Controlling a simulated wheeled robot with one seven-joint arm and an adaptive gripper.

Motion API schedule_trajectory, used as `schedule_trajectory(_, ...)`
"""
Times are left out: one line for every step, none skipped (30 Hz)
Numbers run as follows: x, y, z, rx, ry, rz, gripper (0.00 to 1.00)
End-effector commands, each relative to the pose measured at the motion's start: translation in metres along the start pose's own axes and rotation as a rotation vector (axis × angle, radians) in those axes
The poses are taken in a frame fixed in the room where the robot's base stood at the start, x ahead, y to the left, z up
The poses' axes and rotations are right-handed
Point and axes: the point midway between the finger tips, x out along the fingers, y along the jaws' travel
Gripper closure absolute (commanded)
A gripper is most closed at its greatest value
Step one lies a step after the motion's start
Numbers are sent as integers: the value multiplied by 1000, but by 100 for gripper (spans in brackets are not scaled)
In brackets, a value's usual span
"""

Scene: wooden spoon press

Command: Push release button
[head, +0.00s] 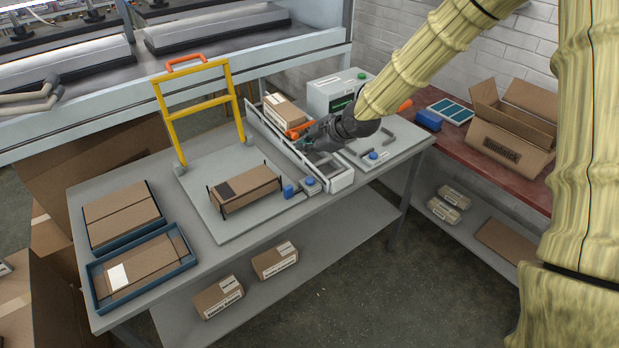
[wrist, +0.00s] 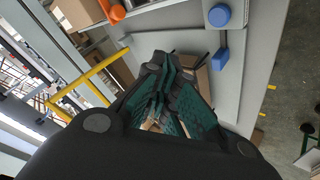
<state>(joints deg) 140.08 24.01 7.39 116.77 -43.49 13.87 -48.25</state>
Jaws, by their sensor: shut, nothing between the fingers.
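My gripper (head: 306,142) is shut and empty, above the white-railed channel on the grey bench. Its dark fingers with green pads fill the middle of the wrist view (wrist: 168,72). A round blue button (head: 310,181) sits on a small grey block at the near end of the bench fixture; it also shows at the top of the wrist view (wrist: 219,15). A blue block (head: 289,191) is beside it, also in the wrist view (wrist: 220,58). Another blue knob (head: 373,155) is on the right plate. No label shows which is the release button. My fingers are apart from all of these.
A yellow frame with an orange handle (head: 185,64) stands over the plate, behind a strapped carton (head: 246,189). A carton (head: 285,110) and orange part (head: 298,131) lie by the channel. A grey box with a green button (head: 361,76) stands behind. Blue trays (head: 101,305) are left.

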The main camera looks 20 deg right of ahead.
Motion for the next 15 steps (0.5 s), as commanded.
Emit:
schedule_trajectory(0,0,0,1,0,0,100)
schedule_trajectory(0,0,0,1,0,0,100)
schedule_trajectory(0,0,0,1,0,0,100)
schedule_trajectory(0,0,0,1,0,0,100)
schedule_trajectory(0,0,0,1,0,0,100)
schedule_trajectory(0,-1,0,1,0,0,100)
schedule_trajectory(1,-1,1,2,0,0,100)
schedule_trajectory(1,-1,1,2,0,0,100)
schedule_trajectory(2,-2,2,2,0,-1,100)
schedule_trajectory(3,-2,2,2,0,-1,100)
schedule_trajectory(4,-3,3,2,0,-1,100)
schedule_trajectory(5,-4,4,2,0,-1,100)
schedule_trajectory(7,-5,5,2,0,-1,100)
schedule_trajectory(8,-6,6,2,0,-1,100)
schedule_trajectory(10,-8,8,2,0,-1,100)
